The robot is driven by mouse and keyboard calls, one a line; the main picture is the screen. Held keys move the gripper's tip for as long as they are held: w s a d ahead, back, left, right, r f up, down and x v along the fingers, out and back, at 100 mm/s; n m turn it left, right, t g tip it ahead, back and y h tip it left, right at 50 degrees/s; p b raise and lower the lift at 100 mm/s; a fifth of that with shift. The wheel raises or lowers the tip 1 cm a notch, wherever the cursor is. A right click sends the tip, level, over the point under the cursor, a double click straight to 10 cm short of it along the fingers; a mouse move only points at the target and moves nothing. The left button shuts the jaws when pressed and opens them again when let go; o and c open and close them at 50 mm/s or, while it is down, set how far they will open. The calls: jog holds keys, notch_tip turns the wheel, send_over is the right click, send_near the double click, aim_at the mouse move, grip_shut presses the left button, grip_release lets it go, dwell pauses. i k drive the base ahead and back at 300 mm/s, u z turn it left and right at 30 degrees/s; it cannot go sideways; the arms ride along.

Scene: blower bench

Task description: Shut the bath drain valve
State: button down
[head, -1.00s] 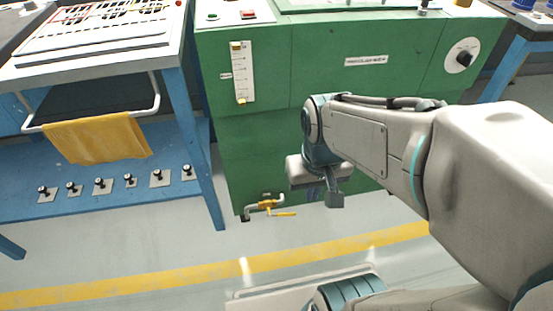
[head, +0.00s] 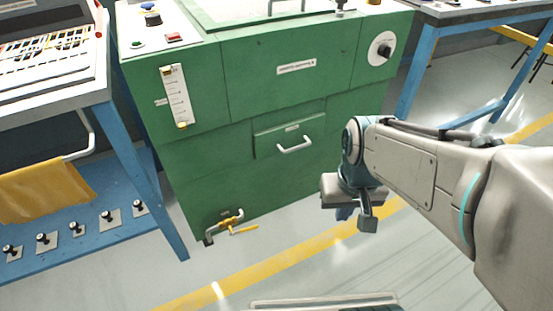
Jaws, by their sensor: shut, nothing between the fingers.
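The drain valve (head: 243,230) is a yellow lever on a bent grey pipe (head: 225,222), low on the front of the green bath cabinet (head: 190,170). The lever sticks out to the right, seeming roughly along the pipe's run. My gripper (head: 344,214) hangs to the right of the valve, apart from it, in front of the cabinet's lower right. Its fingers point down and look shut and empty, partly hidden by a grey block on the wrist.
A drawer with a white handle (head: 294,145) is in the cabinet front. A blue bench (head: 145,185) with a yellow cloth (head: 45,190) stands close at left. Another blue table (head: 420,60) is at right. The floor between valve and gripper looks clear.

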aim_at(255, 227)
jog(key=z, duration=0.7)
jog(key=i, duration=0.95)
jog(key=u, duration=2.5)
